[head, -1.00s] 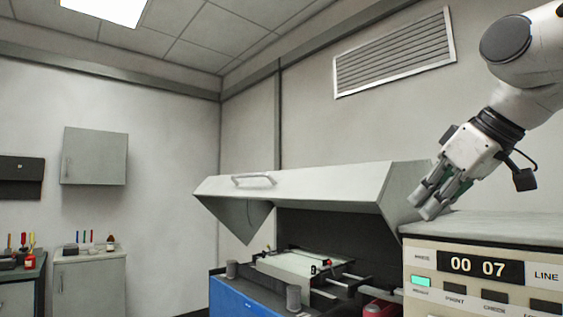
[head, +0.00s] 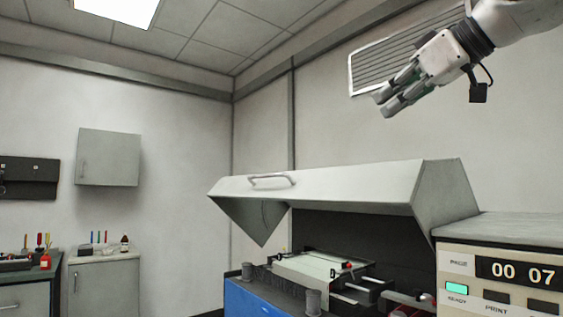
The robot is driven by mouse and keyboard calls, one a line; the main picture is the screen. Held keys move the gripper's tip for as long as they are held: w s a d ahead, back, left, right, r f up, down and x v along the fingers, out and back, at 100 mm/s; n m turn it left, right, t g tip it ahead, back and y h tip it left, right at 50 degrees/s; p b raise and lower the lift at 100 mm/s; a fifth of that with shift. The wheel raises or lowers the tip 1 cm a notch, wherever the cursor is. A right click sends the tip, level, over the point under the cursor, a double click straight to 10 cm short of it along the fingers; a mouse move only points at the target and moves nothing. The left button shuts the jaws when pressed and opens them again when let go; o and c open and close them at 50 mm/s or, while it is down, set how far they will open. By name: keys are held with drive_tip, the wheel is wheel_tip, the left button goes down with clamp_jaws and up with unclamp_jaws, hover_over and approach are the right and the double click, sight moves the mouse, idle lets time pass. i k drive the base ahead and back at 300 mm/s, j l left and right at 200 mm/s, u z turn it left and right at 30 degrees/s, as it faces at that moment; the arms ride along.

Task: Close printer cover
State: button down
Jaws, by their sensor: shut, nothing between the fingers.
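The printer cover (head: 345,187) is a light grey hood with a handle (head: 272,179) on its front edge. It stands raised over the printer, and the dark inside shows beneath it. The printer (head: 250,299) has a blue front and a pale bed (head: 312,269) with rails and small red-tipped parts. My gripper (head: 384,104) is at the upper right, above the cover and apart from it, pointing left and slightly down. Its fingers are close together and hold nothing.
A control unit (head: 490,256) with a display reading 00 07 and a lit green key stands right of the printer. A wall vent (head: 366,73) is behind my gripper. Cabinets with small tools stand at the left. The air left of my gripper is clear.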

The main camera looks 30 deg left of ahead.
sight(438, 192)
drive_tip(key=i+j, duration=0.15)
drive_tip(key=j, duration=0.2)
drive_tip(key=i+j, duration=0.1)
drive_tip(key=j, duration=0.3)
drive_tip(key=i+j, duration=0.15)
drive_tip(key=j, duration=0.2)
